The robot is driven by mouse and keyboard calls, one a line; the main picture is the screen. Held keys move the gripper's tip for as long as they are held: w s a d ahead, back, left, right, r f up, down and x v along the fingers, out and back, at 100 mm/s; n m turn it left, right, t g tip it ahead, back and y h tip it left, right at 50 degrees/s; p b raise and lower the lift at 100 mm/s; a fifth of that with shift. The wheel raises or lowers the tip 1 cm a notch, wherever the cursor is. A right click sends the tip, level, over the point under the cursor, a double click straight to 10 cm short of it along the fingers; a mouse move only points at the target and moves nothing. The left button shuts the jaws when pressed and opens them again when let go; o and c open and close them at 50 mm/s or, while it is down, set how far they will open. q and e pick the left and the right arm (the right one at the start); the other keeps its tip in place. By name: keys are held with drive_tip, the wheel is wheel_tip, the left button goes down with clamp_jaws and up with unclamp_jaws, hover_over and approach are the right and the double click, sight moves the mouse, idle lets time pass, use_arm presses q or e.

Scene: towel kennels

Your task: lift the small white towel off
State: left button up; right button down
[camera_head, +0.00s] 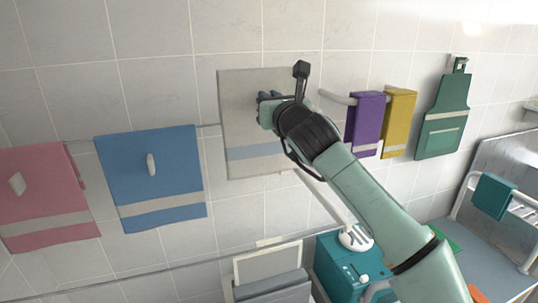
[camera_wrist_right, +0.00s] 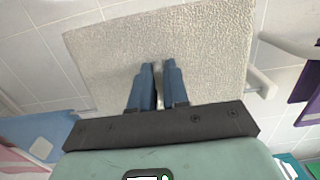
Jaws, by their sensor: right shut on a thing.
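The white towel (camera_head: 244,120), pale grey-white with a blue-grey band near its lower edge, hangs flat against the tiled wall in the head view. Its textured cloth fills the upper middle of the right wrist view (camera_wrist_right: 205,50). My right gripper (camera_head: 266,97) is at the middle of the towel's front, its blue fingers (camera_wrist_right: 158,70) shut with a narrow pale piece between them. The fingers and hand hide that piece, so its exact shape cannot be told. My left gripper is not in view.
Blue (camera_head: 150,185) and pink (camera_head: 45,200) towels hang to the left, each with a pale tab. Purple (camera_head: 365,125) and yellow (camera_head: 398,122) towels and a green apron (camera_head: 443,118) hang to the right. A teal box (camera_head: 345,265) stands below.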

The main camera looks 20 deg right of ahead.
drive_tip(key=shift+w+f, duration=0.15)
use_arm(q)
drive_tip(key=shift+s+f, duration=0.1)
